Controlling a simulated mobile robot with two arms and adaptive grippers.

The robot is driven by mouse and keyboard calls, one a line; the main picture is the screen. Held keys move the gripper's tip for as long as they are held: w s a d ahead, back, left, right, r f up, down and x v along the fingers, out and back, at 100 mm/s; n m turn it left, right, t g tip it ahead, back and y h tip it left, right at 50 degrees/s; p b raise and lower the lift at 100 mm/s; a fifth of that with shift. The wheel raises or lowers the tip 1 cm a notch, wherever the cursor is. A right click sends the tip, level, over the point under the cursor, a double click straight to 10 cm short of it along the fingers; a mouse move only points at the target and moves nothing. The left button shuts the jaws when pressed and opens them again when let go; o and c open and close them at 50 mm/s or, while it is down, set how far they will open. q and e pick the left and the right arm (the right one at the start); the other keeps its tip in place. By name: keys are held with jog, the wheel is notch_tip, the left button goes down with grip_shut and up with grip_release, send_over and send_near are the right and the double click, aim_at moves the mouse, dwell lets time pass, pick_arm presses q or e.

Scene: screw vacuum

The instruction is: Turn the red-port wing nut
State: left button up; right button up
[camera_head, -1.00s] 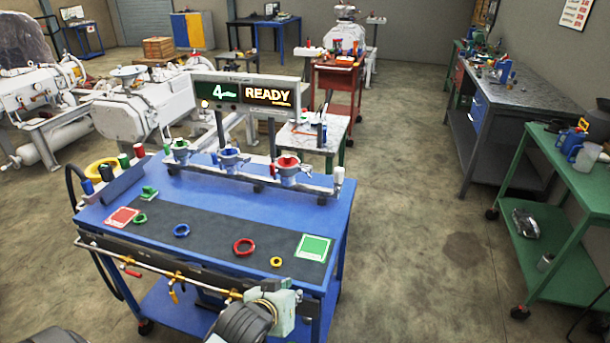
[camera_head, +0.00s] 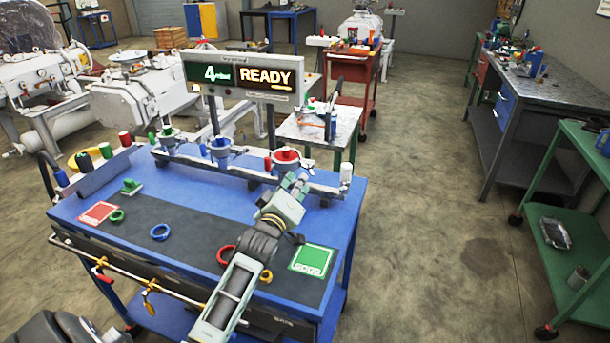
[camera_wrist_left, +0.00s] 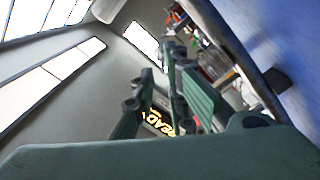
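The red port (camera_head: 287,156) is the rightmost of three coloured ports on the rail at the back of the blue cart. It has a red ring on top of a metal fitting. Its wing nut is too small to make out clearly. My left gripper (camera_head: 297,181) is just in front of and below the red port, apart from it as far as I can tell. In the left wrist view the green fingers (camera_wrist_left: 160,95) stand apart with nothing between them. The port is not identifiable in that view. My right gripper is not in view.
The blue port (camera_head: 219,147) and green port (camera_head: 167,133) stand left on the rail. A display reading READY (camera_head: 265,78) rises behind. Loose rings, such as a blue one (camera_head: 160,232), and a green GOOD plate (camera_head: 313,260) lie on the mat. A white-capped post (camera_head: 346,173) stands right.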

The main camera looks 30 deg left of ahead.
aim_at(307, 171)
pick_arm(q)
jog(key=x, duration=0.4)
jog(key=shift+w+f, duration=0.15)
jog(key=shift+w, duration=0.15)
jog(key=shift+f, duration=0.1)
jog(key=shift+c, duration=1.1)
grip_shut()
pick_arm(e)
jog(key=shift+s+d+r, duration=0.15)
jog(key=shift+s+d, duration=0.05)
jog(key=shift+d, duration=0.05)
